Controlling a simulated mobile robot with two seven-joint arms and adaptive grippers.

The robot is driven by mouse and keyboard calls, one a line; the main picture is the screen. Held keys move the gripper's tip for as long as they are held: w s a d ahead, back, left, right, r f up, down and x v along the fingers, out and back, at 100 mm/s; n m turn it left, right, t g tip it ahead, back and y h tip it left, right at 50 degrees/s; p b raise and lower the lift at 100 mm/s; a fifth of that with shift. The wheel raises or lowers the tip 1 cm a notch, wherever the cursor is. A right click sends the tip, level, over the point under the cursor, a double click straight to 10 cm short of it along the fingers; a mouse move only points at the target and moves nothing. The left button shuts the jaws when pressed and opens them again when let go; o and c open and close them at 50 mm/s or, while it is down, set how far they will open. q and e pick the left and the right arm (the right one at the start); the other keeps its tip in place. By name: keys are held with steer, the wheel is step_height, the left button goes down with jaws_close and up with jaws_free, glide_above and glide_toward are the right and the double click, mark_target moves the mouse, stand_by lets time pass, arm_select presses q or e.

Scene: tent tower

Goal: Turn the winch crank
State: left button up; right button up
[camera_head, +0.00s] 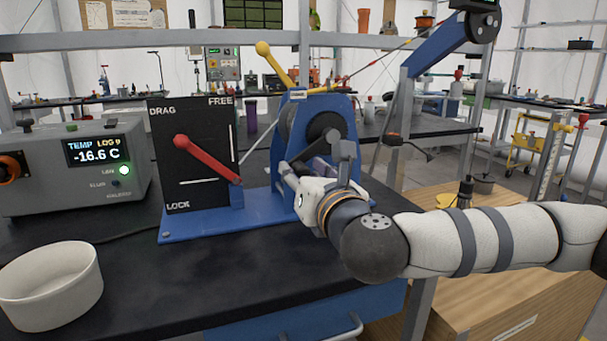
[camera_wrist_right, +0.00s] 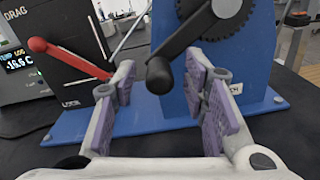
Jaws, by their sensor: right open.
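The blue winch (camera_head: 322,108) stands on a blue base plate on the dark bench. Its crank has a dark arm and a black handle grip (camera_wrist_right: 159,76), seen in the right wrist view. My right gripper (camera_wrist_right: 160,92) is open, with one purple-padded finger on each side of the black grip. I cannot tell whether either finger touches it. In the head view my right gripper (camera_head: 300,182) is at the front of the winch, and my wrist partly hides the crank. My left gripper is not in view.
A black panel (camera_head: 190,110) marked DRAG, FREE and LOCK, with a red lever (camera_head: 205,158), stands left of the winch. A grey temperature box (camera_head: 70,185) and a white bowl (camera_head: 50,283) are farther left. A wooden surface (camera_head: 500,270) is at right.

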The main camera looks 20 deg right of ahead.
steer(key=shift+c, duration=0.5)
jaws_close()
steer(key=r+m, duration=0.1)
steer(key=m, duration=0.1)
steer(key=a+r+m, duration=0.1)
steer(key=r+m, duration=0.1)
steer(key=m, duration=0.1)
steer(key=shift+a+r, duration=0.15)
steer(key=shift+a, duration=0.05)
steer(key=shift+o, duration=0.5)
jaws_free()
steer(key=shift+s, duration=0.15)
steer(key=s, duration=0.7)
steer(key=shift+s, duration=0.15)
